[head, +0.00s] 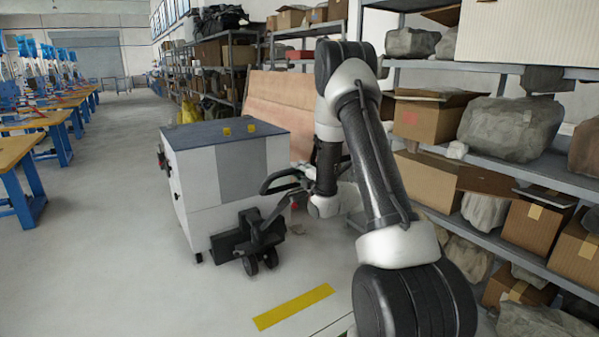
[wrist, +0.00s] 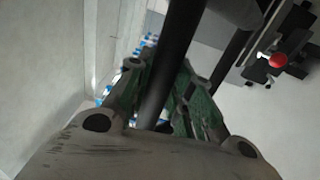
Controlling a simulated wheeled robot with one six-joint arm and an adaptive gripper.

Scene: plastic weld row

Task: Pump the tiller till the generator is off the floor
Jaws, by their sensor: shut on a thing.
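The generator (head: 205,180) is a white and grey box with a dark blue top, standing on the floor left of the middle in the head view. A dark pallet jack (head: 248,238) with small black wheels is at its near end. Its black tiller (head: 275,183) rises toward my arm, with a looped handle at the top. In the wrist view my gripper (wrist: 165,95) is shut on the black tiller bar (wrist: 165,80), which passes between the fingers. Any gap beneath the generator is too small to tell.
Shelves (head: 470,160) with cardboard boxes and wrapped bundles line the right side. Blue-legged workbenches (head: 30,190) stand along the left. A brown panel (head: 283,105) leans behind the generator. The floor has a yellow stripe (head: 293,306) and is clear in front and to the left.

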